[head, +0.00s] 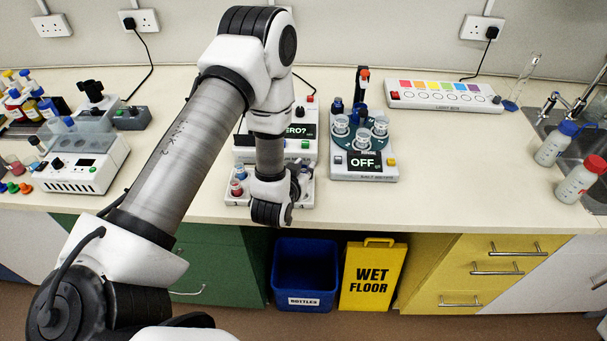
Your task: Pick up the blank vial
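My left arm reaches in from the left, and its wrist hangs over the bench's front edge. My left gripper (296,187) is mostly hidden behind the wrist, so its fingers and any hold cannot be made out. A white rack (230,201) under and beside the wrist holds small vials, one with a red cap (236,188) and one with a blue cap (240,173). The wrist covers the rack's middle. I cannot tell which vial is the blank one. My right gripper is not in view.
Behind the rack stands a meter reading "ZERO?" (301,131). To its right is a salt meter (362,174) reading "OFF", with several cups on top. A light box (443,96) lies farther back. A blue bin (304,272) and yellow sign (371,276) stand below.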

